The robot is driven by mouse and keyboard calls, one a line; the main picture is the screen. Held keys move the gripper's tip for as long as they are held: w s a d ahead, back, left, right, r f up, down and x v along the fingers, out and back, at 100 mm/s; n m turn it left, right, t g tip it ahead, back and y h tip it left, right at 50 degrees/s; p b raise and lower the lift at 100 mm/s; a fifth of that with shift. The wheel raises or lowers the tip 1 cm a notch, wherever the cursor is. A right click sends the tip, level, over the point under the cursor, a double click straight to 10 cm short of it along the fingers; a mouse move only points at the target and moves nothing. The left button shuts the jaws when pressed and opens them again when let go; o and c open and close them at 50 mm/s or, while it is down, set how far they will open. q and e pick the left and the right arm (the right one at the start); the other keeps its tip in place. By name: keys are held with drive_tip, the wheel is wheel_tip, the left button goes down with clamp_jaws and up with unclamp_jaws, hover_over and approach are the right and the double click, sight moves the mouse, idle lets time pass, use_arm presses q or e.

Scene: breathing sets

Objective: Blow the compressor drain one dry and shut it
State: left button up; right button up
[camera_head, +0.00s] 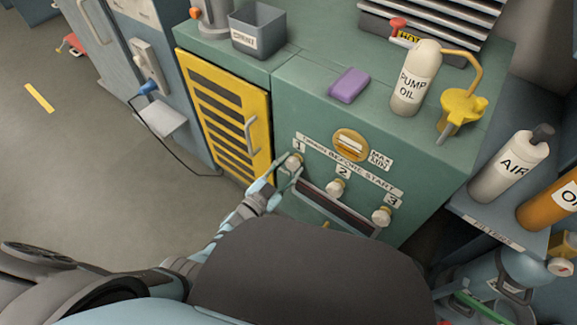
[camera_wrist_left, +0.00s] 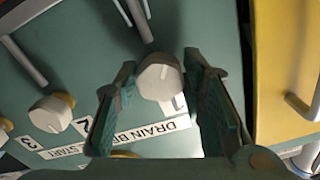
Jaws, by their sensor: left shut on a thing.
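Drain knob 1 (camera_head: 294,160) is a pale knob under the label "1" on the green compressor cabinet's front. My left gripper (camera_head: 284,173) is shut on it, with one finger on each side. The left wrist view shows the pale knob (camera_wrist_left: 158,77) between the fingertips of the left gripper (camera_wrist_left: 158,85). Drain knobs 2 (camera_head: 338,188) and 3 (camera_head: 381,216) sit lower right, free of the gripper; knob 2 also shows in the wrist view (camera_wrist_left: 52,113). A dark slot (camera_head: 340,208) runs below the knobs, partly hidden. My right gripper is out of view.
A yellow louvred door (camera_head: 229,115) with a handle stands just left. On the cabinet top are a purple sponge (camera_head: 349,85), a pump oil bottle (camera_head: 415,78), a yellow funnel-like can (camera_head: 461,107) and a grey bin (camera_head: 257,28). An air canister (camera_head: 510,167) stands right.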

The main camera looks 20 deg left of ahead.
use_arm(q)
drive_tip(key=shift+s+f+n, duration=0.1)
drive_tip(key=shift+f+n, duration=0.05)
drive_tip(key=shift+n, duration=0.35)
drive_tip(key=o, duration=1.1)
drive_tip(key=shift+o, duration=0.2)
drive_tip(key=v, duration=1.2)
drive_tip(key=shift+d, duration=0.1)
